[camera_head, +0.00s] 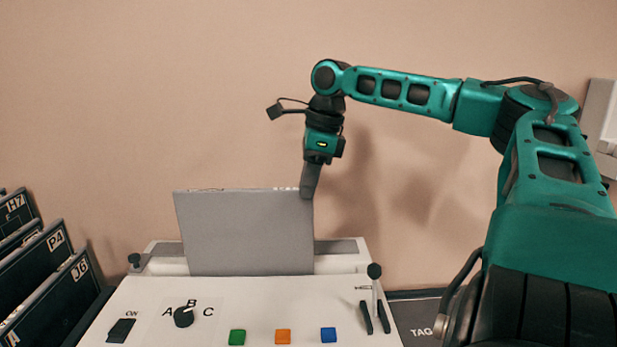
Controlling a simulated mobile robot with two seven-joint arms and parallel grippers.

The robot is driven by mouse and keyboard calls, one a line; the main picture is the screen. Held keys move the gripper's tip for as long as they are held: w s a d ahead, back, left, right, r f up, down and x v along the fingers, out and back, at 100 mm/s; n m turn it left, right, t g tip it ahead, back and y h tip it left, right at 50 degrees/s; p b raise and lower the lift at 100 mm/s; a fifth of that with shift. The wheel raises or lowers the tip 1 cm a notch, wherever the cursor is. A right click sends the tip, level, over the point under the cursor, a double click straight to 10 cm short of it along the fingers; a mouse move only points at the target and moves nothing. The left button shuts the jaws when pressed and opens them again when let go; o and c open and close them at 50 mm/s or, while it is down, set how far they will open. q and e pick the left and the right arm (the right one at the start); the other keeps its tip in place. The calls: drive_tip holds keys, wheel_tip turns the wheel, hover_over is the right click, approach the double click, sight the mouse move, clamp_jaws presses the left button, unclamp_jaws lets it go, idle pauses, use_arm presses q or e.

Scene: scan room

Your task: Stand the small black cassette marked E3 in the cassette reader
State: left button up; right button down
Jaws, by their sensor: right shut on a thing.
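My right gripper (308,192) is shut on the top right corner of an upright flat cassette (245,235). The face toward me is plain grey, with small pale marks along its top edge. I cannot read E3 on it. The cassette reader (150,293) is the white console below. The cassette's lower edge meets the back part of the reader, between two grey strips. I cannot tell whether it sits in a slot or just above it. My left gripper is not in view.
Several dark cassettes, among them P4 (35,262) and J6 (62,298), stand in a rack at the left. The reader's front has a black knob (184,317), green, orange and blue buttons, and an upright lever (375,285). A dark TAG surface (415,315) lies right.

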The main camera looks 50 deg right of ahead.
drive_tip(key=shift+s+d+f+x, duration=0.15)
drive_tip(key=shift+s+x, duration=0.1)
drive_tip(key=shift+x, duration=1.2)
drive_tip(key=shift+s+d+x, duration=0.2)
drive_tip(key=shift+s+x, duration=0.1)
drive_tip(key=shift+x, duration=1.1)
drive_tip(key=shift+s+d+f+x, duration=0.15)
drive_tip(key=shift+s+x, duration=0.1)
drive_tip(key=shift+x, duration=1.2)
drive_tip(key=shift+r, duration=0.1)
drive_tip(key=c, duration=1)
unclamp_jaws()
drive_tip(key=shift+c, duration=0.2)
drive_tip(key=w+a+r+v, duration=0.1)
drive_tip(key=w+v, duration=0.1)
drive_tip(key=v, duration=1)
hover_over(309, 223)
drive_tip(key=s+d, duration=0.2)
drive_tip(key=shift+f, duration=0.1)
